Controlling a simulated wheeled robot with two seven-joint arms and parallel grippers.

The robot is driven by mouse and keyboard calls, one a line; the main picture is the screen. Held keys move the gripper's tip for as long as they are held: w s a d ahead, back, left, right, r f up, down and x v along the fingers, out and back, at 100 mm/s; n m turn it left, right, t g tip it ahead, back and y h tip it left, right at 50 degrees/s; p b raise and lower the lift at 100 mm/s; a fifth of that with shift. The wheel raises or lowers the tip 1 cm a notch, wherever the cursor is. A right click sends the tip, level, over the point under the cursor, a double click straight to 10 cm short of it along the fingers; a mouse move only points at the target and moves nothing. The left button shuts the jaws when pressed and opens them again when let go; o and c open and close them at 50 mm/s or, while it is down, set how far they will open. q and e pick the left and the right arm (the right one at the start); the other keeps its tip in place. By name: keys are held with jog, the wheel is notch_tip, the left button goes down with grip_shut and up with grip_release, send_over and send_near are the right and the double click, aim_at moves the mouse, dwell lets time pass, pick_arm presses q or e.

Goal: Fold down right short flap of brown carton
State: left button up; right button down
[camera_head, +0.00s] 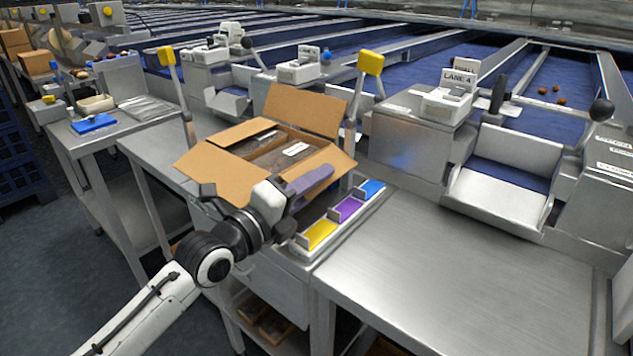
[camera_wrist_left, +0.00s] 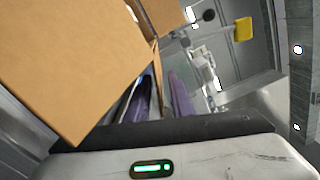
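The open brown carton (camera_head: 218,150) stands on the metal bench, with its flaps spread and dark contents with a white label inside. Its right short flap (camera_head: 338,157) sticks outward at the carton's right end. My left gripper (camera_head: 318,180), with purple fingers, is beside the carton's near right corner, just below that flap. In the left wrist view, a large brown carton panel (camera_wrist_left: 75,60) fills the upper left and partly covers one finger. The two purple fingers (camera_wrist_left: 162,97) show a gap between them. I cannot tell whether they touch the carton. My right gripper is out of view.
A holder with yellow (camera_head: 320,234), purple and blue blocks sits close to the right of my left gripper. The bench at right (camera_head: 440,285) is bare. Yellow-topped posts (camera_head: 371,63) and lane machines stand behind the carton.

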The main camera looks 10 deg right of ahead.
pick_arm(q)
grip_shut()
jog(key=shift+r, duration=0.1)
jog(key=n, duration=0.1)
jog(key=r+n+p, duration=0.1)
jog(key=n, duration=0.1)
jog(key=shift+s+d+r, duration=0.1)
jog(key=shift+s+r, duration=0.05)
jog(key=shift+r, duration=0.1)
jog(key=shift+r+n+p, duration=0.4)
jog(key=shift+n+p, duration=0.3)
jog(key=shift+n, duration=0.4)
jog(key=shift+r+n+p, duration=0.25)
jog(key=shift+n+p, duration=0.05)
jog(key=shift+n, duration=0.5)
